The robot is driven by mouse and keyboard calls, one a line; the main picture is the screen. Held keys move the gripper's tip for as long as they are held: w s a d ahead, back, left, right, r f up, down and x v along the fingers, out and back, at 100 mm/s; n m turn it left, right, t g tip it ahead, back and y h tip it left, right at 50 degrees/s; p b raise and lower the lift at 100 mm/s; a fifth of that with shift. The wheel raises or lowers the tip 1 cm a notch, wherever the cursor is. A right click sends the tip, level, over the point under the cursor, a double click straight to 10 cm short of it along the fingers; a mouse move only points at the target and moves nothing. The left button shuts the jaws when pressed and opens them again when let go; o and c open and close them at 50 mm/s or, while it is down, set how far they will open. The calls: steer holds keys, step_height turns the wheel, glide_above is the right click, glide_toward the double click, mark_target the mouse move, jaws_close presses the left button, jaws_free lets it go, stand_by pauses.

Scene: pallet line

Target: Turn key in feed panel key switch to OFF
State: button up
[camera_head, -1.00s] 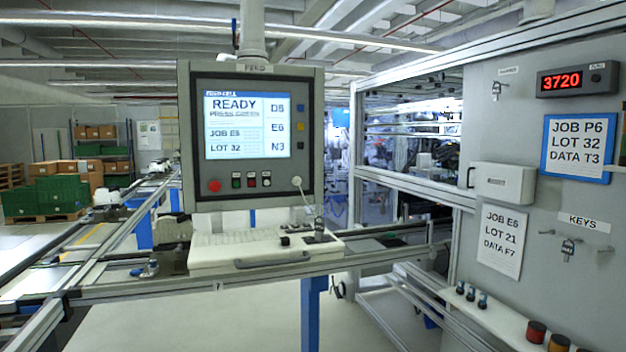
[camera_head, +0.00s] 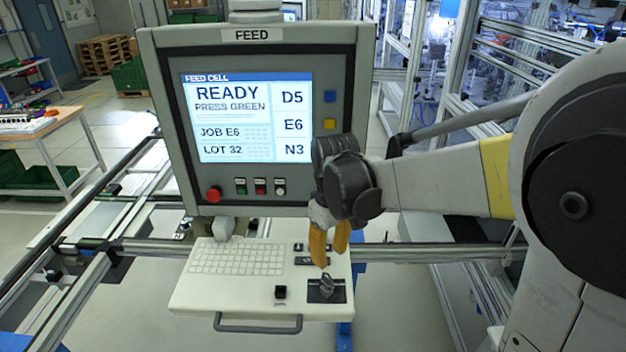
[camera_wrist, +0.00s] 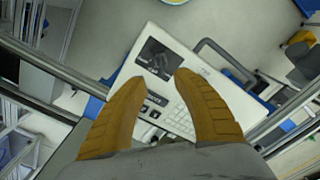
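The feed panel (camera_head: 160,110) carries a lit screen reading READY, PRESS GREEN. Below it, a white keyboard shelf (camera_head: 205,291) has a dark square plate (camera_head: 341,297) near its right front corner. A grey upright key or knob (camera_head: 327,285) stands on that plate; its setting is too small to read. My gripper (camera_head: 330,256) points down just above and behind the plate, its orange fingers apart and empty. In the wrist view, the plate (camera_wrist: 146,53) shows ahead of the gap between the open fingertips (camera_wrist: 161,78), not touched by them.
A small black switch (camera_head: 280,292) sits left of the plate, and a grey handle (camera_head: 258,328) runs along the shelf's front. A red button (camera_head: 213,194) and several small buttons line the panel's lower edge. Metal rails (camera_head: 440,254) pass behind the shelf.

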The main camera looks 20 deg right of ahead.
mark_target(328, 275)
steer(key=shift+w+f, duration=0.1)
steer(key=shift+w, duration=0.05)
step_height(328, 275, down, 10)
steer(key=shift+a+f, duration=0.1)
steer(key=shift+a, duration=0.05)
stand_by(0.3)
steer(key=shift+s, duration=0.2)
jaws_close()
